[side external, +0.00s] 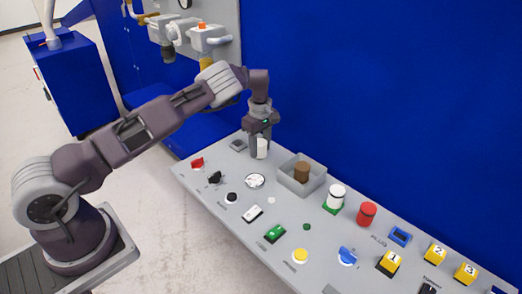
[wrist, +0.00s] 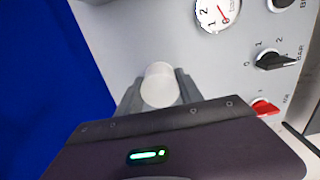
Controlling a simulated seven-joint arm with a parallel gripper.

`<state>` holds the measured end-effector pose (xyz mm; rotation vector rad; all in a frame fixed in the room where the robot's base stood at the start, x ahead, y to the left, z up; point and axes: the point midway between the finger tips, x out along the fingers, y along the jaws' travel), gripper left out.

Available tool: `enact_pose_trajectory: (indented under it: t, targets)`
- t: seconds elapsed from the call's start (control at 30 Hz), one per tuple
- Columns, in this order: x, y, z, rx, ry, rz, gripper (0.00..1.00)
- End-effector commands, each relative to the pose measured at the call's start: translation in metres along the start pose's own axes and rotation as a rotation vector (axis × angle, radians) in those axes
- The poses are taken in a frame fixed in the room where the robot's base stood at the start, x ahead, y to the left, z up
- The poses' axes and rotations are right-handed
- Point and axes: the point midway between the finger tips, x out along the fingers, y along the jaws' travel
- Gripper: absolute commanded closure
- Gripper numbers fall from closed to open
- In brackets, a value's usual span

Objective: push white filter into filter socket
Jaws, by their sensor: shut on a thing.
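My gripper (side external: 262,140) points down at the far left end of the grey panel and is shut on the white filter (side external: 262,151). The filter is a short white cylinder, upright below the fingers in the side view. In the wrist view the filter (wrist: 160,86) shows as a round white end between the two grey fingers. I cannot tell whether its lower end touches the panel. I cannot make out the filter socket for certain; a small dark grey square (side external: 238,145) lies on the panel just left of my gripper.
A grey open box (side external: 289,182) holding a brown cylinder (side external: 302,173) stands right of my gripper. A round gauge (side external: 255,181), a black knob (side external: 215,178) and a red switch (side external: 197,163) lie in front. White and red cylinders stand farther right. A blue wall (side external: 400,90) rises behind.

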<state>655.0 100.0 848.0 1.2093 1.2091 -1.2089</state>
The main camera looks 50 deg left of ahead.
Motion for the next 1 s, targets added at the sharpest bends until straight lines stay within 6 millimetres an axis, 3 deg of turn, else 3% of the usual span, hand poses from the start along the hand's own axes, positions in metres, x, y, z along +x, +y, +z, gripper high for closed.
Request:
enact_pose_trajectory:
  t: [0.03,0.13,0.57,1.0]
  targets:
    - [0.0,0.0,0.0,0.0,0.0,0.0,0.82]
    - [0.0,0.0,0.0,0.0,0.0,0.0,1.0]
    - [-0.001,0.0,0.0,0.0,0.0,0.001,1.0]
    - [-0.027,0.001,0.0,0.0,0.0,0.002,1.0]
